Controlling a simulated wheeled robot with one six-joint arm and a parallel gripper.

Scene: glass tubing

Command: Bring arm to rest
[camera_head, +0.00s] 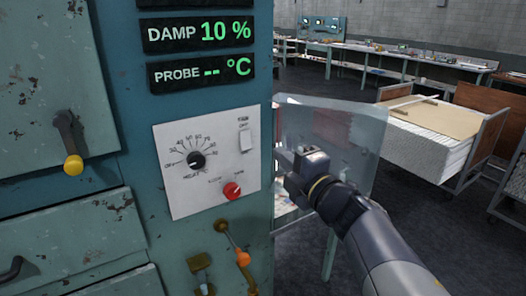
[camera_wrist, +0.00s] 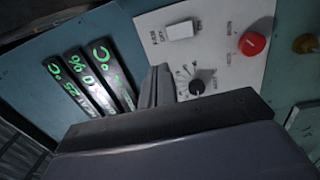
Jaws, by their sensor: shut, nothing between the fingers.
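My gripper (camera_head: 284,158) is at the end of my arm, just right of the teal cabinet's edge. In the wrist view its fingers (camera_wrist: 158,86) are together with nothing between them. They appear in front of the white control panel (camera_wrist: 215,40), near its black dial (camera_wrist: 196,88); whether they touch the cabinet I cannot tell. In the head view the panel (camera_head: 222,137) carries the black dial (camera_head: 196,160), a red knob (camera_head: 232,191) and a white switch (camera_head: 245,140).
The cabinet has green displays (camera_head: 199,33) reading DAMP 10 % and PROBE -- °C. Levers with yellow (camera_head: 73,168) and orange (camera_head: 242,258) ends stick out. A translucent sheet (camera_head: 350,133) stands behind my gripper.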

